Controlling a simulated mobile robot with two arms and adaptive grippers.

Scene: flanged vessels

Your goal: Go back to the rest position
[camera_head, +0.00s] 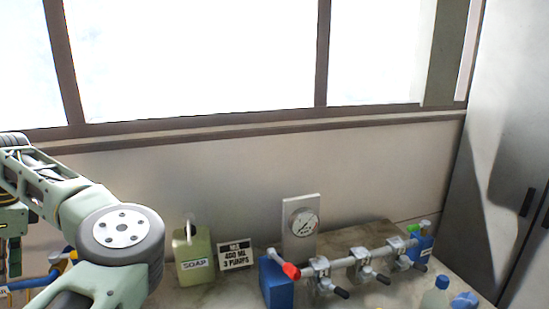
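My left arm comes in from the left and bends at a large grey joint. What looks like my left gripper (12,225) hangs at the left edge, partly cut off. Its fingertips are too small and dark to show whether they are open or shut. It is beside blue and yellow pipe parts (58,262) that the arm partly hides. My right gripper and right arm are not in view.
A soap bottle (193,255) and a printed sign (236,255) stand by the wall. A gauge panel (300,228) stands behind a valve manifold (340,265) between blue blocks. A small bottle (436,296) is at the lower right. A grey cabinet (500,160) stands right.

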